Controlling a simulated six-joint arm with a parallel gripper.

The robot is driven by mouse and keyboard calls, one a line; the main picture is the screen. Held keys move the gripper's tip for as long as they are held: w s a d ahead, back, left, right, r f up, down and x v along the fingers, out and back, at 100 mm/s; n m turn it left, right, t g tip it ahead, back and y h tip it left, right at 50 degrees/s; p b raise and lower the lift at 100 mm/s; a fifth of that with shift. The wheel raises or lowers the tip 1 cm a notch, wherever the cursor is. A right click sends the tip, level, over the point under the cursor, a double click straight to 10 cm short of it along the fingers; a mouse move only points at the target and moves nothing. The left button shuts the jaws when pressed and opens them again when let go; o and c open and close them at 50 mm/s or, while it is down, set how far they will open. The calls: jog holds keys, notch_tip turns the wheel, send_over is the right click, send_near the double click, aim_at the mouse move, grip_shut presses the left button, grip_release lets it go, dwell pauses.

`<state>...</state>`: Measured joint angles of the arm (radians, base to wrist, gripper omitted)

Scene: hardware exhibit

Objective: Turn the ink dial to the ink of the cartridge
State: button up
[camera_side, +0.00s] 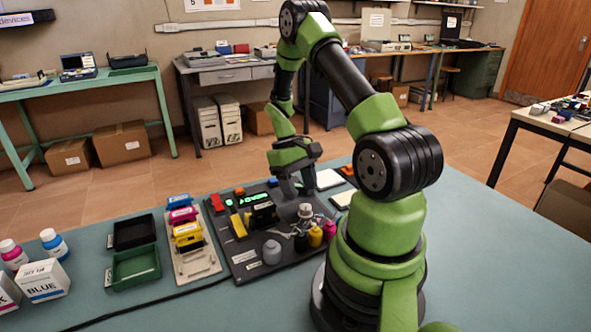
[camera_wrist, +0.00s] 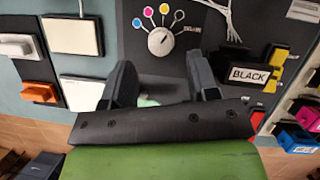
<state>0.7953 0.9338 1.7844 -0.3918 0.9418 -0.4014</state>
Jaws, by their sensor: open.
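The ink dial (camera_wrist: 161,40) is a pale round knob on a dark panel (camera_wrist: 205,42). An arc of coloured dots, including blue, magenta and yellow, lies beyond it. Its pointer setting is too small to read surely. The cartridge (camera_wrist: 250,75) is black with a white label reading BLACK, to the right of the dial in the wrist view. It also shows on the panel in the side view (camera_side: 264,215). My gripper (camera_wrist: 160,77) is open and empty, its fingers spread apart just short of the dial. In the side view my gripper (camera_side: 291,188) is over the panel's far edge.
A yellow block (camera_wrist: 276,54) stands beside the cartridge. Pale wires (camera_wrist: 222,12) lie on the panel. Blue, magenta and yellow cartridges stand on a rack (camera_side: 204,262) left of the panel. A green tray (camera_side: 136,283) stands farther left. White pads (camera_wrist: 72,36) lie beside the panel.

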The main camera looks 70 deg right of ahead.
jog(key=v, duration=0.5)
jog(key=shift+w+r, duration=0.15)
jog(key=shift+r, duration=0.25)
jog(key=w+a+r+t+h, duration=0.25)
jog(key=a+r+t, duration=0.25)
jog(key=a+r, duration=0.8)
jog(key=s+a+r+n+t+y, duration=0.2)
jog(key=s+a+r+t, duration=0.4)
jog(key=a, duration=0.5)
jog(key=shift+s+r, duration=0.55)
jog(key=shift+s, duration=0.2)
